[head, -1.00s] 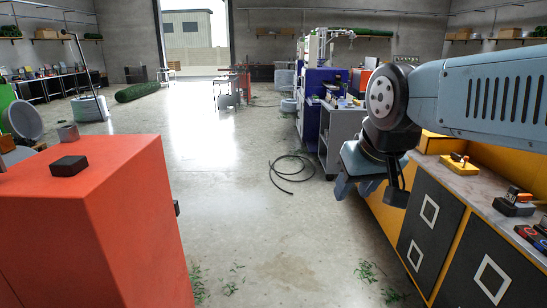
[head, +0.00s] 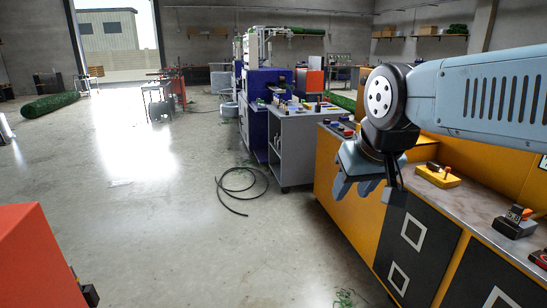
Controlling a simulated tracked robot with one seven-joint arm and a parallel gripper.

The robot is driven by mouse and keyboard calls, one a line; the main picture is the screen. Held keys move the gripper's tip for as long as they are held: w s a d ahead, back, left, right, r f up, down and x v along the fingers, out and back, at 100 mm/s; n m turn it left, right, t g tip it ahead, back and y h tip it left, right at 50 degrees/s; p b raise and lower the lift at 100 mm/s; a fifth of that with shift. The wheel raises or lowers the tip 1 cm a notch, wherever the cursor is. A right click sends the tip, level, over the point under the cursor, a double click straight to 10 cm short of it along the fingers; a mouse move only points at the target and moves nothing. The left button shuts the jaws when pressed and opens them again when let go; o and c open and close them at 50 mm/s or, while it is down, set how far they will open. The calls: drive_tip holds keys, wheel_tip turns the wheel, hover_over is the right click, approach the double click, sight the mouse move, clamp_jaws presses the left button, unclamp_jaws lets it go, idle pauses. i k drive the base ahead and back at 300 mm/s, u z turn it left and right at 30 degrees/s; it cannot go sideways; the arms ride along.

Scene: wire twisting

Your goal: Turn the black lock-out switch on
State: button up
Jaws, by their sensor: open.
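A switch with a black base and an orange-red top (head: 517,222) sits on the yellow bench's countertop at the right edge. A switch on a yellow base with a dark and red handle (head: 438,175) sits farther back on the same top. I cannot tell which way either is set. My gripper (head: 357,188) hangs pointing down in front of the bench's left side, open and empty, apart from both switches. My arm fills the upper right and may hide part of the bench.
The yellow bench (head: 328,175) has dark cabinet doors. A red cabinet (head: 40,260) stands at the lower left. A black cable coil (head: 242,190) lies on the floor. A grey cart (head: 297,150) stands beyond. Open floor lies between the red cabinet and the bench.

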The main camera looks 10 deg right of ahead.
sight(432, 166)
drive_tip(key=z, duration=0.35)
drive_tip(key=i, duration=1.1)
drive_tip(key=z, duration=0.9)
drive_tip(key=i, duration=0.85)
drive_tip(key=z, duration=0.3)
drive_tip(key=k, duration=0.85)
drive_tip(key=z, duration=0.2)
drive_tip(key=i, duration=0.85)
drive_tip(key=u, duration=0.1)
